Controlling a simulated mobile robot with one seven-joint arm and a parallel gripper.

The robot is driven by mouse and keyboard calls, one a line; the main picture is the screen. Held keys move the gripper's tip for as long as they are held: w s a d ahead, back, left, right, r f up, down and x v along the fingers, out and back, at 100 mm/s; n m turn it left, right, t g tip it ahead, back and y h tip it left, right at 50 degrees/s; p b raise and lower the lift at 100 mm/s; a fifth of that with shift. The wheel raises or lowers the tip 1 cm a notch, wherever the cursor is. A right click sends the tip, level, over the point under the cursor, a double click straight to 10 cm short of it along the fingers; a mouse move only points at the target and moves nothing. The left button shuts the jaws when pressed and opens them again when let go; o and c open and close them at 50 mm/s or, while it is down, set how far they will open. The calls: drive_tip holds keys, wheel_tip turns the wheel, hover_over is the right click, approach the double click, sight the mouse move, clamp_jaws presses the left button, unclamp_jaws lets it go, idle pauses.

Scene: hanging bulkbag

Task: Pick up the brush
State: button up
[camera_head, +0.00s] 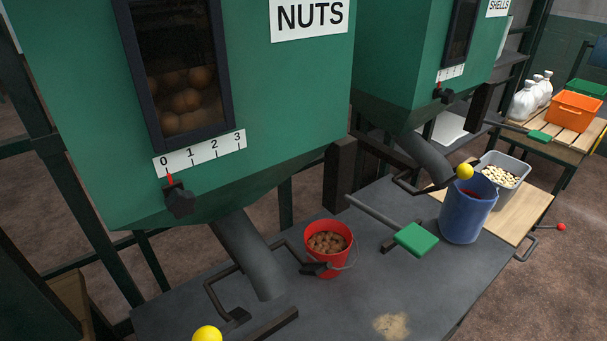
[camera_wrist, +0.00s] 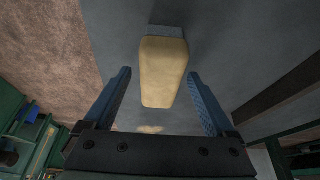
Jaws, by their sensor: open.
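In the wrist view, a tan block-shaped thing (camera_wrist: 163,72) with a grey-blue end is seen above the grey table. It looks like the brush, but its bristles are not clearly shown. My gripper (camera_wrist: 163,88) is open, with one blue finger on each side of the tan thing. Gaps show between it and both fingers. I cannot tell how far it is from the fingertips in depth. In the head view I make out neither the brush nor my gripper.
The grey table (camera_head: 350,290) holds a red bucket of nuts (camera_head: 328,247), a green-ended tool or handle (camera_head: 415,238), a blue bucket (camera_head: 467,212) and a tan powder patch (camera_head: 391,326). A grey spout (camera_head: 248,258) and yellow-knobbed levers stick out under the green hoppers (camera_head: 250,90).

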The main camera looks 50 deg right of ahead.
drive_tip(key=shift+f, duration=0.25)
idle(0.3)
clamp_jaws()
